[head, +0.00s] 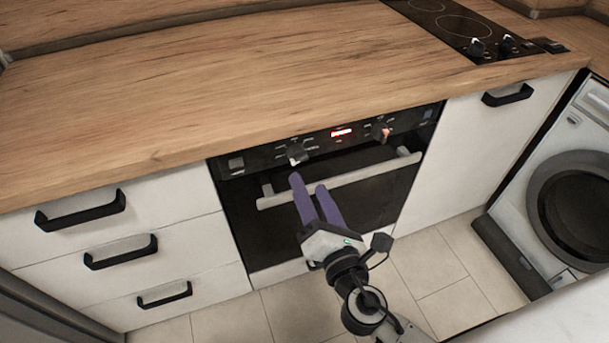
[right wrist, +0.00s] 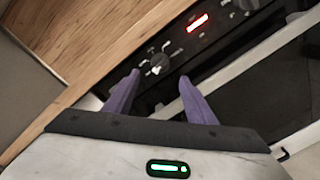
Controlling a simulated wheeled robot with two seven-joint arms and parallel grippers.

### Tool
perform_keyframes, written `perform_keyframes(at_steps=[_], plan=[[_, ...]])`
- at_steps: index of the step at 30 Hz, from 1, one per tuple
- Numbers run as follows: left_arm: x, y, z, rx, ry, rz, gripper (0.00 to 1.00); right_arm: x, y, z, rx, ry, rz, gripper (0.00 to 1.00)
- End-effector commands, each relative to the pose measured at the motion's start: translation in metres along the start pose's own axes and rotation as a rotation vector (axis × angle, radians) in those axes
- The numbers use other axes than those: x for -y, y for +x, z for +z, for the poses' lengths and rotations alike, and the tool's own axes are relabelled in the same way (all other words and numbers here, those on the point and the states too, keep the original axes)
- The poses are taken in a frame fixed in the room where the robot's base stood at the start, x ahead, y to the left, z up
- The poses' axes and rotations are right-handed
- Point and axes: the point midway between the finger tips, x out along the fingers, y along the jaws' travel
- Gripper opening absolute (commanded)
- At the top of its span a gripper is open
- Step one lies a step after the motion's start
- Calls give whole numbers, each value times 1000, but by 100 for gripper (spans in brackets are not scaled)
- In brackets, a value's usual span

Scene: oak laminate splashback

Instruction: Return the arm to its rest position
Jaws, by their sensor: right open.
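My right gripper (head: 309,188) is in front of the black built-in oven (head: 375,205) in the head view. Its two purple fingers are apart with nothing between them. The fingertips are close to the oven's handle bar (head: 345,179) and below the left knob (head: 297,153); I cannot tell whether they touch anything. In the right wrist view the open fingers (right wrist: 158,88) point at the control panel, with a knob (right wrist: 158,65) just beyond them. The oven door appears shut. My left gripper is in neither view.
The wooden worktop (head: 200,90) is bare, with a black hob (head: 455,25) at the back right. White drawers with black handles (head: 122,252) are at left. A washing machine (head: 565,190) stands at right. Tiled floor (head: 435,265) lies below the oven.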

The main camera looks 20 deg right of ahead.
Motion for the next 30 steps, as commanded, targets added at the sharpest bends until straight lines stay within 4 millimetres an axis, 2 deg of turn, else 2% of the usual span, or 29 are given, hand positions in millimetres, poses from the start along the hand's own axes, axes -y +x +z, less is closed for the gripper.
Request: perform_keyframes(at_steps=[1, 6, 23, 26, 29, 30], plan=[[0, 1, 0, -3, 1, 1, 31, 1, -8, -2, -2, 1, -1, 50], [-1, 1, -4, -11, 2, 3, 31, 0, -19, 0, 0, 0, 0, 50], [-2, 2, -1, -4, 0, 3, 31, 1, -19, 2, 3, 13, -7, 50], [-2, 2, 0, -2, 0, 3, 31, 14, -21, 13, 30, 120, -69, 50], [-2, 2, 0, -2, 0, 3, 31, 46, -28, 34, 92, 372, -216, 50], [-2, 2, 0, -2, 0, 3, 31, 64, -35, 41, 124, 504, -296, 50]])
